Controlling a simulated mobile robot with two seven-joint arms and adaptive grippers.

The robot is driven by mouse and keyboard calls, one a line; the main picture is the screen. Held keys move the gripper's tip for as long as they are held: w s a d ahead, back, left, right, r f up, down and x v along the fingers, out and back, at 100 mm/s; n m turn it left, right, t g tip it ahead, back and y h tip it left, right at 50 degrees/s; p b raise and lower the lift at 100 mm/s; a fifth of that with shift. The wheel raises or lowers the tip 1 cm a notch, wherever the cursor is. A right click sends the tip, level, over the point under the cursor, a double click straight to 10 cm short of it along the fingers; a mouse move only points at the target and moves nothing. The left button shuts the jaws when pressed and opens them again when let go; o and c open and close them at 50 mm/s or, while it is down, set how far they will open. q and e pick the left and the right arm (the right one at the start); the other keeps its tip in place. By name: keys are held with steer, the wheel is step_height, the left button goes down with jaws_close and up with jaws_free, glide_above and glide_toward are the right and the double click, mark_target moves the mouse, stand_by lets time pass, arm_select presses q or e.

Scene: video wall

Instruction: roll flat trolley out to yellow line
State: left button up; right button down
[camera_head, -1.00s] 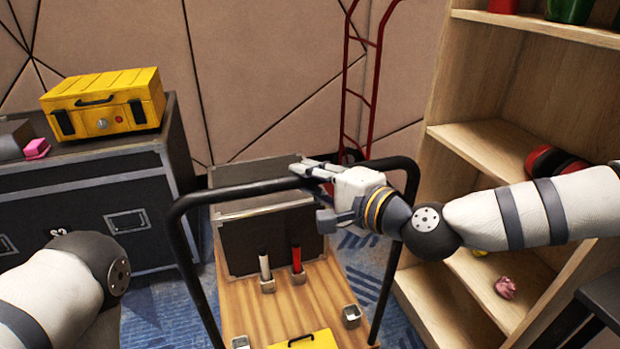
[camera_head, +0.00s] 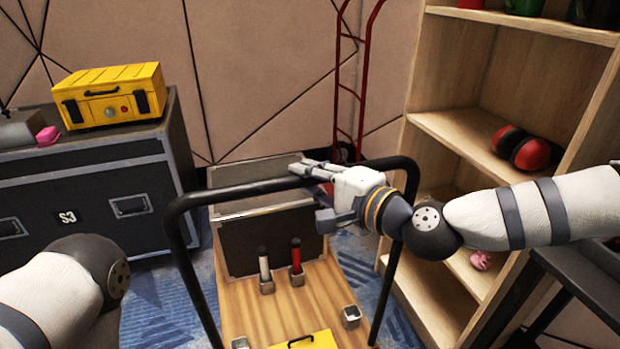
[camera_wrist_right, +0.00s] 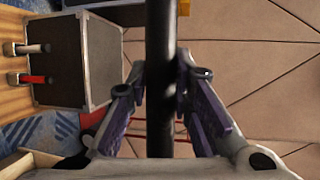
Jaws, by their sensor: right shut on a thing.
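The flat trolley has a wooden deck (camera_head: 240,310) and a black tubular push handle (camera_head: 235,190) that rises toward me in the head view. My right gripper (camera_head: 313,190) is shut on the handle's top bar, right of its middle. The right wrist view shows the black bar (camera_wrist_right: 161,120) between the two fingers. A black case (camera_head: 265,240), a white and a red upright grip in sockets, and part of a yellow case (camera_head: 305,342) ride on the deck. My left arm shows at the lower left, its gripper out of view. No yellow line shows.
A black cabinet (camera_head: 85,178) with a yellow toolbox (camera_head: 110,95) stands at the left. A wooden shelf (camera_head: 450,135) holding red earmuffs (camera_head: 520,148) stands close at the right. A red hand truck (camera_head: 350,85) leans by the back wall. Blue carpet shows beside the trolley.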

steer(key=shift+f, duration=0.1)
steer(key=c, duration=1.4)
jaws_free()
steer(key=v, duration=1.2)
steer(key=s+a+f+n+g+h+p, duration=0.25)
steer(key=s+f+g, duration=0.45)
steer(key=s+f, duration=1.05)
steer(key=s+d+f+n+g+h, duration=0.35)
steer(key=s+d+f+g, duration=0.2)
steer(key=s+f, duration=0.5)
arm_select(q)
steer(key=w+r+t+p, duration=0.2)
steer(key=w+r, duration=0.3)
steer(key=shift+r, duration=0.15)
arm_select(e)
steer(key=s+d+n+h, duration=0.1)
steer(key=s+d, duration=0.3)
steer(key=s+d+n+g+h, duration=0.1)
steer(key=s+d+h, duration=0.1)
steer(key=s+d, duration=0.2)
steer(key=s+d+n+g+h, duration=0.1)
steer(key=s+d+n, duration=0.1)
steer(key=s+d, duration=0.1)
steer(key=shift+s+d+f, duration=0.1)
steer(key=shift+s+d, duration=0.3)
steer(key=shift+s, duration=0.3)
